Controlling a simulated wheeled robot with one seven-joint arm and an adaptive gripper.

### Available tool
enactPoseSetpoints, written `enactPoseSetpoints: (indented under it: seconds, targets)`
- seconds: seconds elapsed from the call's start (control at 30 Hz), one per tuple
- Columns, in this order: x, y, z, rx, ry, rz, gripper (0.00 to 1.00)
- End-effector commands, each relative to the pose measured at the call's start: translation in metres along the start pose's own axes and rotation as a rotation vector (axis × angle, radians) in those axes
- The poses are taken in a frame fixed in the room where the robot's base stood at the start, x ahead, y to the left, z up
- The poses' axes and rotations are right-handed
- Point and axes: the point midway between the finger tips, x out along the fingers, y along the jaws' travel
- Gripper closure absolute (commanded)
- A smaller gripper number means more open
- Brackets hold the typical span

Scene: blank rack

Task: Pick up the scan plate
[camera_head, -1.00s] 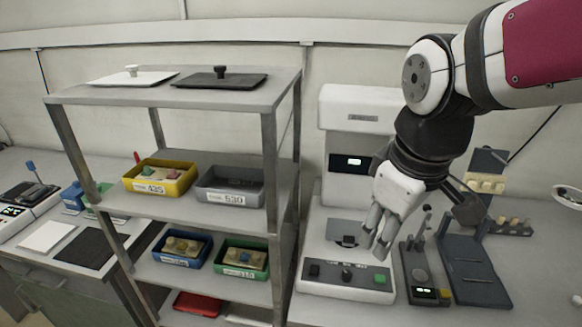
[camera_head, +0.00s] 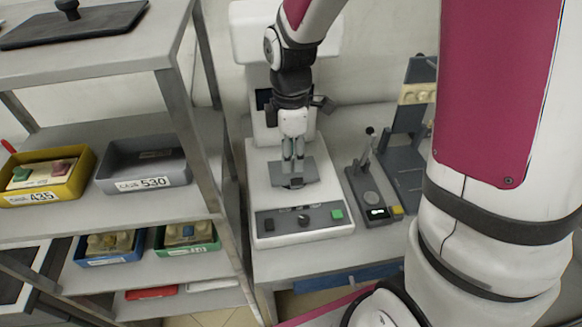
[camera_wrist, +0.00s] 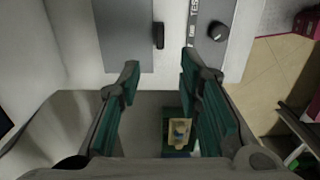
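The scan plate, which I take to be the flat grey plate (camera_head: 309,172) with a small dark handle at its front edge, lies on the bed of the white scanner machine (camera_head: 262,180). In the wrist view the plate (camera_wrist: 125,40) is at the top left, with its dark handle (camera_wrist: 158,36) just beyond the fingertips, roughly in line with the gap. My gripper (camera_head: 293,157) points down over the plate in the head view. In the wrist view my gripper (camera_wrist: 160,65) is open, with nothing between its teal-padded fingers. I cannot tell the exact height above the plate.
A grey rack (camera_head: 176,45) stands at the left with a yellow bin (camera_head: 85,172), a grey bin (camera_head: 185,165) and more bins below. The scanner's front has a knob (camera_head: 304,219) and green button (camera_head: 337,214). A dark device (camera_head: 370,200) stands close right of the scanner.

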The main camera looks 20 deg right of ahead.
Motion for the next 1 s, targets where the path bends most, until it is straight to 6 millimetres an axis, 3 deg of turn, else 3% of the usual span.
enactPoseSetpoints:
  seconds: [0.1, 0.37, 0.63, 0.93, 0.97, 1.0]
  targets:
    - [0.017, 0.000, 0.000, 0.001, 0.000, -0.002, 0.68]
    - [0.034, -0.001, 0.002, 0.002, -0.001, -0.002, 0.68]
    - [0.070, 0.000, 0.006, 0.001, -0.001, -0.001, 0.68]
    - [0.075, 0.001, 0.006, 0.001, -0.001, 0.002, 0.68]
    - [0.075, 0.001, 0.006, 0.001, -0.001, 0.002, 0.70]
    - [0.075, 0.001, 0.006, 0.001, -0.001, 0.002, 0.79]
